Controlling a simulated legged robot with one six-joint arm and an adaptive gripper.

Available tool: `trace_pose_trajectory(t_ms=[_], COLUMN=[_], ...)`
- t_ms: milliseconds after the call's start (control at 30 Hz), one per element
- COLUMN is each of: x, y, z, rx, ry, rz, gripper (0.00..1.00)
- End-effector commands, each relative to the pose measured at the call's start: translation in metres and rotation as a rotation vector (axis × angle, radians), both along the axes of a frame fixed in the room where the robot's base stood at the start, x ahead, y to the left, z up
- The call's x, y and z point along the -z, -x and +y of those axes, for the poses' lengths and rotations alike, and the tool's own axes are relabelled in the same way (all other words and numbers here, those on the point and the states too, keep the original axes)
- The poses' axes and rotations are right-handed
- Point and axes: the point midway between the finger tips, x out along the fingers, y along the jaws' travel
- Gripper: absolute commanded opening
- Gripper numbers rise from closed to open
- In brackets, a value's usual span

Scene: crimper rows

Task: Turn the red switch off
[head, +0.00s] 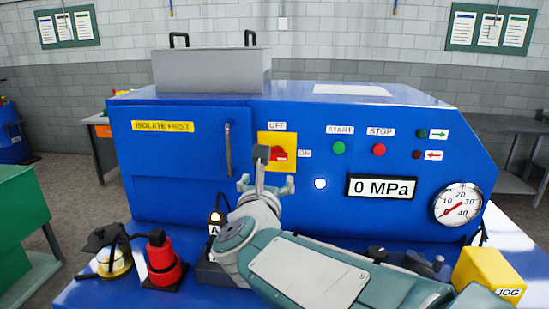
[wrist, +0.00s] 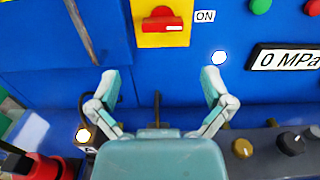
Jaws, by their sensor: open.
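The red switch (head: 281,154) sits on a yellow square plate (head: 264,138) on the blue machine's front, between an OFF label above and an ON label at its right. In the wrist view the red switch (wrist: 162,22) has its handle lying level, its white mark toward ON. My gripper (head: 265,185) is open, below and in front of the switch, touching nothing that I can see. In the wrist view my gripper (wrist: 160,80) shows its two fingers spread wide, with blue panel between them and the switch beyond. Part of the plate is hidden in the head view.
A slim upright lever (wrist: 156,108) stands between my fingers in the wrist view. A long metal handle (head: 228,150) is left of the switch. Green START (head: 339,148) and red STOP (head: 379,150) buttons are right. Knobs (wrist: 292,143) line the console below.

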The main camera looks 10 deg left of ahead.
Motion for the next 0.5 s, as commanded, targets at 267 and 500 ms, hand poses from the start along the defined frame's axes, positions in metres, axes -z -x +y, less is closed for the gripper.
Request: trace_pose_trajectory(t_ms=[267,500], x=[0.001,0.000], y=[-0.034,-0.078], z=[-0.002,-0.001], rx=[0.009,0.007], ry=[-0.009,-0.007], rz=[0.000,0.000], gripper=[1.00,1.00])
